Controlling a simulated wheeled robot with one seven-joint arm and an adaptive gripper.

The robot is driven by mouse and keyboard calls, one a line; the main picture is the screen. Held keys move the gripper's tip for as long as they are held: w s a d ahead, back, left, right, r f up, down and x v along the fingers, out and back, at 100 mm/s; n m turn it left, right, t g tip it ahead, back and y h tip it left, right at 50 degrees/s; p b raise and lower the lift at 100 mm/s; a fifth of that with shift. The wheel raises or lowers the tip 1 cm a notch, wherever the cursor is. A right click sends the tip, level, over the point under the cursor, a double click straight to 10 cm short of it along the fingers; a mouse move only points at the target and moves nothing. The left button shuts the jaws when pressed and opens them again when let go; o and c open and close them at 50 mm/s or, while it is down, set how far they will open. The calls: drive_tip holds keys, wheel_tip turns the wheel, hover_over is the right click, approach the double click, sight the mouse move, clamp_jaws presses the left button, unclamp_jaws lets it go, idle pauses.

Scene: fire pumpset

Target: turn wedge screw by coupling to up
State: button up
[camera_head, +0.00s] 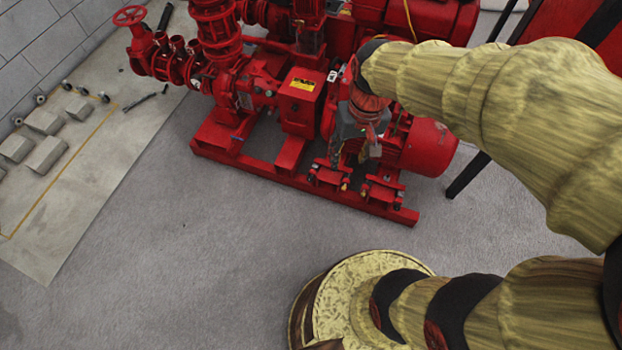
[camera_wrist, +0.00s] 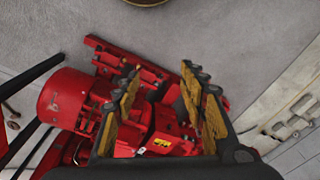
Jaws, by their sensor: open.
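The red pumpset (camera_head: 300,105) stands on a red base frame (camera_head: 300,184) on the floor. Two small screw mounts with dark and brass-coloured parts sit at its front right. The left mount (camera_head: 329,174), nearer the coupling, is the likely wedge screw place; the right mount (camera_head: 382,188) is in front of the motor (camera_head: 428,147). The screw itself is too small to tell. My gripper (camera_head: 357,147) hangs above the mounts, partly merged with the machinery behind it. In the wrist view my gripper (camera_wrist: 160,95) is open and empty, fingers spread over the frame. The left finger hides part of the mounts.
A red valve wheel (camera_head: 129,15) and pipes rise at the left. Grey blocks (camera_head: 44,122) lie on a pale mat (camera_head: 90,185). A red panel on dark legs (camera_head: 467,175) stands at the right. The floor in front of the frame is clear.

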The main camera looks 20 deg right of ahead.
drive_tip(key=w+f+m+g+y, duration=0.2)
drive_tip(key=w+f+g, duration=0.1)
drive_tip(key=w+f, duration=0.8)
drive_tip(key=m+t+y+p, duration=0.1)
drive_tip(key=m+t+p, duration=0.1)
drive_tip(key=m+t, duration=0.25)
hover_over(311, 179)
drive_tip(key=s+d, duration=0.1)
drive_tip(key=d, duration=0.1)
wheel_tip(311, 179, down, 54)
drive_tip(key=shift+n, duration=0.25)
drive_tip(key=b+x, duration=0.3)
drive_tip(key=x, duration=0.4)
drive_tip(key=shift+s+d, duration=0.1)
drive_tip(key=shift+s, duration=0.05)
drive_tip(key=shift+c, duration=1)
drive_tip(key=shift+t, duration=0.25)
clamp_jaws()
